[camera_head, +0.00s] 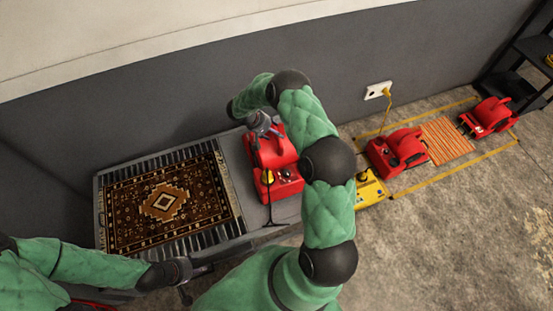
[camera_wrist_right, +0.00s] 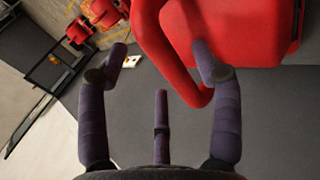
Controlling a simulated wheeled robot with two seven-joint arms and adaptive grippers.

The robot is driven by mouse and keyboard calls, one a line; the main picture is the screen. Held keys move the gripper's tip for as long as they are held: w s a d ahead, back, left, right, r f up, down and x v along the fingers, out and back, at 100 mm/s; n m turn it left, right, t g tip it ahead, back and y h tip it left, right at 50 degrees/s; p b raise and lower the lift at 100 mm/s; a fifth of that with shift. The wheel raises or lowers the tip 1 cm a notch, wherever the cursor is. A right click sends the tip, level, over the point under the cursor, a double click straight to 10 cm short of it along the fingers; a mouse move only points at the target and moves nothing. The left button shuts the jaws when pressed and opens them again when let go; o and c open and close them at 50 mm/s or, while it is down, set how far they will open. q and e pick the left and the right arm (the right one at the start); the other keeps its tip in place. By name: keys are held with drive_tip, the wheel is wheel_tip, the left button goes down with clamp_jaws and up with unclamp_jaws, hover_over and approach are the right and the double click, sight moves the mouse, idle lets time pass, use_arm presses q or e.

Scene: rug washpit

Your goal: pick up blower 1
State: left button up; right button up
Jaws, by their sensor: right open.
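My left gripper (camera_head: 192,280) is open and empty at the platform's front edge. Two more red blowers, a middle one (camera_head: 397,151) and a far one (camera_head: 487,117), stand on the floor to the right. No number labels are readable.
The brown patterned rug (camera_head: 125,205) lies on the grey slatted platform (camera_head: 230,180). A yellow box (camera_head: 369,190) and an orange striped mat (camera_head: 447,140) are near the floor blowers. A wall outlet (camera_head: 378,90) has a yellow cord. A black shelf (camera_head: 510,65) stands far right. The right-front floor is clear.

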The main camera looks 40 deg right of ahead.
drive_tip(key=x, duration=0.3)
drive_tip(key=shift+d+f+b, duration=0.2)
drive_tip(key=shift+f+b, duration=0.05)
drive_tip(key=shift+b, duration=0.1)
clamp_jaws()
drive_tip(key=shift+w+d+r, duration=0.2)
drive_tip(key=shift+w+r, duration=0.05)
drive_tip(key=shift+r, duration=0.1)
